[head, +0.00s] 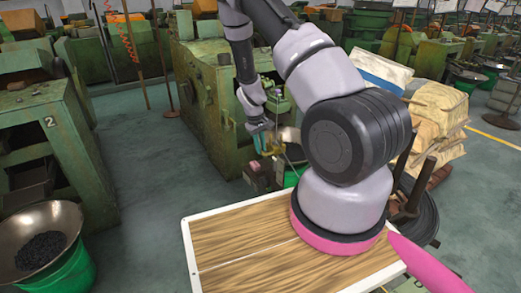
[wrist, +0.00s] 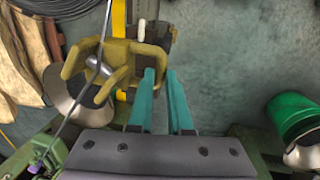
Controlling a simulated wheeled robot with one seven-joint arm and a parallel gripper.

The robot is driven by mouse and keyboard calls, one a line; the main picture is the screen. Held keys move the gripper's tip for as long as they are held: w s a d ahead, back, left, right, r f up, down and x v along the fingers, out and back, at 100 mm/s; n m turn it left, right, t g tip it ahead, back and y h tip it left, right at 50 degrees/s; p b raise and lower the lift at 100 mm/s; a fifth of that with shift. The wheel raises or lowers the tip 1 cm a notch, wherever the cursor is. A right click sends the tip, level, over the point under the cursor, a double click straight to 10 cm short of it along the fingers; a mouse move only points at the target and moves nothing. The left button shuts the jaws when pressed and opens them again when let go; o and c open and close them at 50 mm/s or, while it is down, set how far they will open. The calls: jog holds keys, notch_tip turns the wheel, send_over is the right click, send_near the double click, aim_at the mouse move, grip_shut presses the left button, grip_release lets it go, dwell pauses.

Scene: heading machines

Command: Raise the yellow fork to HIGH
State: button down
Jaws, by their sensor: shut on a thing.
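The yellow fork (wrist: 122,52) shows in the wrist view, just ahead and to the left of my fingers, with its curved prongs opening to the left. My gripper (wrist: 161,74) has its two teal fingers close together, shut on the right part of the fork; the exact contact is hard to see. In the head view my gripper (head: 262,138) points down at the green machine's front, and a small bit of the yellow fork (head: 275,147) shows beside it. Any height mark for the fork cannot be made out.
A green machine (head: 213,110) stands behind my gripper. A thin bent metal rod (wrist: 92,75) passes in front of the fork in the wrist view. A green bucket (wrist: 293,112) stands to the right. Open floor (head: 145,185) lies at left; sacks (head: 436,120) are stacked at right.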

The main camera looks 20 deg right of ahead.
jog(key=c, duration=0.8)
grip_release()
jog(key=shift+r, duration=0.1)
jog(key=shift+c, duration=0.2)
notch_tip(320, 180, up, 11)
jog(key=a, duration=0.1)
jog(key=shift+s+a+f, duration=0.15)
jog(key=shift+a+f, duration=0.05)
jog(key=shift+a, duration=0.1)
jog(key=s+a+r+m+t+y, duration=0.1)
jog(key=s+a+r, duration=0.15)
jog(key=r, duration=0.55)
jog(key=s+a+r+m+t+y, duration=0.1)
jog(key=s+r+m, duration=0.15)
jog(key=r, duration=0.65)
jog(key=s+a+r+m+t+y, duration=0.1)
jog(key=s+r, duration=0.3)
jog(key=r, duration=0.4)
jog(key=s+a+r+m+t, duration=0.1)
jog(key=s+r+t, duration=0.1)
jog(key=s+r, duration=0.4)
jog(key=s+a+r+m+t, duration=0.1)
jog(key=s+r, duration=0.4)
jog(key=s, duration=0.5)
jog(key=shift+s+r+t+y, duration=0.35)
jog(key=shift+r+t+y, duration=0.05)
